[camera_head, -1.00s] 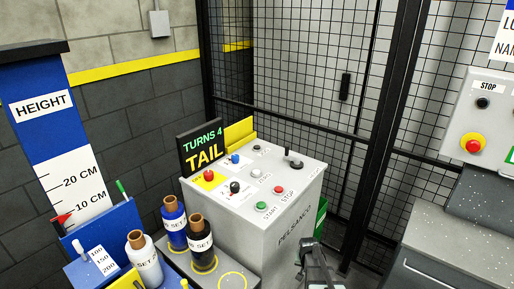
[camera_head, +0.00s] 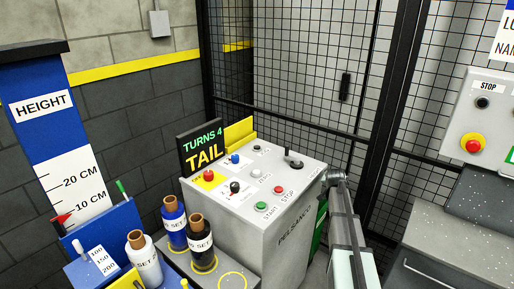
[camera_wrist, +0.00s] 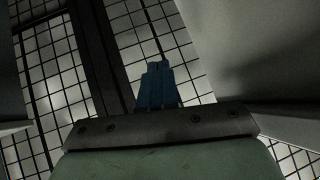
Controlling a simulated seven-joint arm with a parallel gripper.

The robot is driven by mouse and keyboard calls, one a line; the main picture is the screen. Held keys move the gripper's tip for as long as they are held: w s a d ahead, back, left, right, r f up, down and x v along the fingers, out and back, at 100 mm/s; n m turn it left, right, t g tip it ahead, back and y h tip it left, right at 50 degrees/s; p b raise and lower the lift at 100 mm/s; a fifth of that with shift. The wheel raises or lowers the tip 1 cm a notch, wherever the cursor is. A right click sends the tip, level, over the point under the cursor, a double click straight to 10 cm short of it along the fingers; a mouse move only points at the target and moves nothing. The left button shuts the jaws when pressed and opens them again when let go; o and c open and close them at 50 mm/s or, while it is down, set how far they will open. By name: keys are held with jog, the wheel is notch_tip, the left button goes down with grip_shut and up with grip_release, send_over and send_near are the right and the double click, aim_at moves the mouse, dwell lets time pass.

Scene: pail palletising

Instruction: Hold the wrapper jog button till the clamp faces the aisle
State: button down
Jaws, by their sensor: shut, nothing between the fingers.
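The grey wrapper console (camera_head: 270,240), marked PELSANCO, stands in the middle of the head view. Its top carries a green START button (camera_head: 261,206), a red STOP button (camera_head: 278,190), a white button (camera_head: 257,173), a blue button (camera_head: 235,159), a black knob (camera_head: 235,187) and a black lever (camera_head: 290,156). Several labels are too small to read, so I cannot tell which is the jog button. No clamp is recognisable. My arm rises beside the console's right side. In the wrist view my gripper (camera_wrist: 160,70) has its blue fingers together, empty, pointing toward the mesh.
A black display (camera_head: 203,148) reads TURNS 4 TAIL. A red emergency stop (camera_head: 208,175) sits on the console. Wrap rolls (camera_head: 203,245) stand at its left. Mesh fencing (camera_head: 290,80) is behind. A grey machine with a STOP panel (camera_head: 487,110) stands right.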

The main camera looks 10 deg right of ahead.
jog(key=w+d+r+t, duration=0.1)
jog(key=w+d+r, duration=0.1)
jog(key=w+r, duration=0.5)
notch_tip(320, 180, up, 14)
jog(key=r+n+g+y, duration=0.1)
jog(key=n+y, duration=0.3)
jog(key=y, duration=0.3)
send_over(258, 147)
jog(key=shift+f, duration=0.25)
jog(key=shift+d+f, duration=0.1)
jog(key=shift+f, duration=0.05)
jog(key=shift+f, duration=4.25)
jog(key=shift+f, duration=0.15)
jog(key=shift+f, duration=0.3)
